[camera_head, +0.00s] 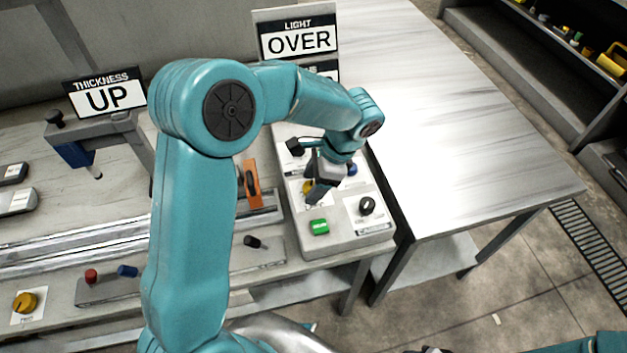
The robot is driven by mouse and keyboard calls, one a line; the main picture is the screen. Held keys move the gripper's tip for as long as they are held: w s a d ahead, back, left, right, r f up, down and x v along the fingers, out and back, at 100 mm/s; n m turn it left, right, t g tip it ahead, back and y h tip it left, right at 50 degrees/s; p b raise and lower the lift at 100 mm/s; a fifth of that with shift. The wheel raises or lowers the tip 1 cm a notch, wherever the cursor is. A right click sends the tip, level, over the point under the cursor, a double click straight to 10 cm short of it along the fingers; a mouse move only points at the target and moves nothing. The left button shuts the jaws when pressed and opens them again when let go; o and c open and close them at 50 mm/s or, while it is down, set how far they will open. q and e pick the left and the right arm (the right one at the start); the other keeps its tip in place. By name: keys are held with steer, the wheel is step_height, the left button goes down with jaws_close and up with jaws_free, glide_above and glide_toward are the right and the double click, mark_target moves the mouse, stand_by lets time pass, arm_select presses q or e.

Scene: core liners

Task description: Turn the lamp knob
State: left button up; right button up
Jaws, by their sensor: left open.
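A grey control box (340,238) stands at the right end of the bench. It carries a black round knob (367,205) on a white plate, a green button (319,227), and a yellow part and a blue part half hidden by my gripper. The plate's lettering is too small to read, so I cannot tell for sure which knob is the lamp's. My left gripper (318,178) is open over the middle of the box, up and left of the black knob and apart from it. My right gripper is out of view.
A sign reading LIGHT OVER (297,38) stands behind the box; another reads THICKNESS UP (104,93). A yellow knob (25,302) and a red button (91,276) sit at the bench's front left. A bare metal table (450,120) adjoins on the right.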

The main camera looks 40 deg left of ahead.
arm_select(q)
steer(key=c, duration=1.1)
steer(key=shift+o, duration=0.3)
steer(key=shift+n, duration=0.3)
steer(key=n+g+h, duration=0.1)
steer(key=n, duration=0.2)
steer(key=shift+w+a+p, duration=0.1)
steer(key=shift+w+p, duration=0.05)
steer(key=shift+p, duration=0.25)
steer(key=shift+n+g+h, duration=0.3)
steer(key=shift+n+h, duration=0.4)
steer(key=shift+n, duration=1.4)
steer(key=o, duration=1)
steer(key=shift+w, duration=0.1)
steer(key=shift+o, duration=0.2)
steer(key=shift+a+r, duration=0.1)
